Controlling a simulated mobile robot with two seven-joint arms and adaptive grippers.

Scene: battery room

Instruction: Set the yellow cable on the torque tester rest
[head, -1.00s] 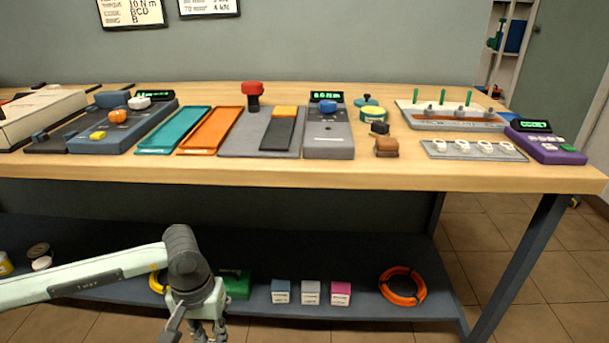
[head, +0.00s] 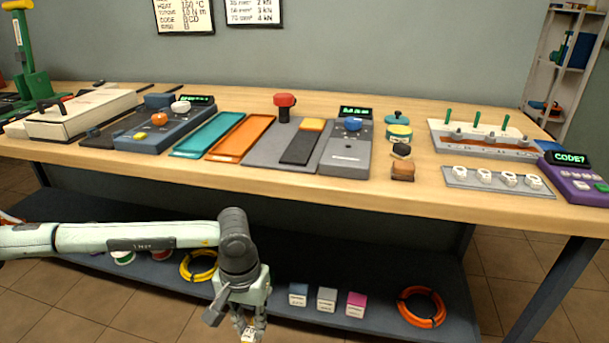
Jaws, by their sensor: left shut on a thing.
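A coiled yellow cable (head: 199,266) lies on the lower shelf, behind and left of my left gripper. My left gripper (head: 249,334) hangs pointing down in front of the bench, low in the view. It is shut on a small pale, yellowish thing at its fingertips, cut by the bottom edge; I cannot tell what it is. The likely torque tester (head: 345,158) is a grey unit with a blue knob and green display on the bench. Beside it is a grey plate (head: 262,150) with a dark strip and yellow block; I cannot tell which part is the rest. My right gripper is not in view.
The lower shelf holds several small boxes (head: 327,298) and an orange cable coil (head: 421,306). On the bench are teal (head: 209,134) and orange (head: 241,136) trays, a brown block (head: 402,171) and a purple keypad (head: 577,183). The bench's front edge lies above my gripper.

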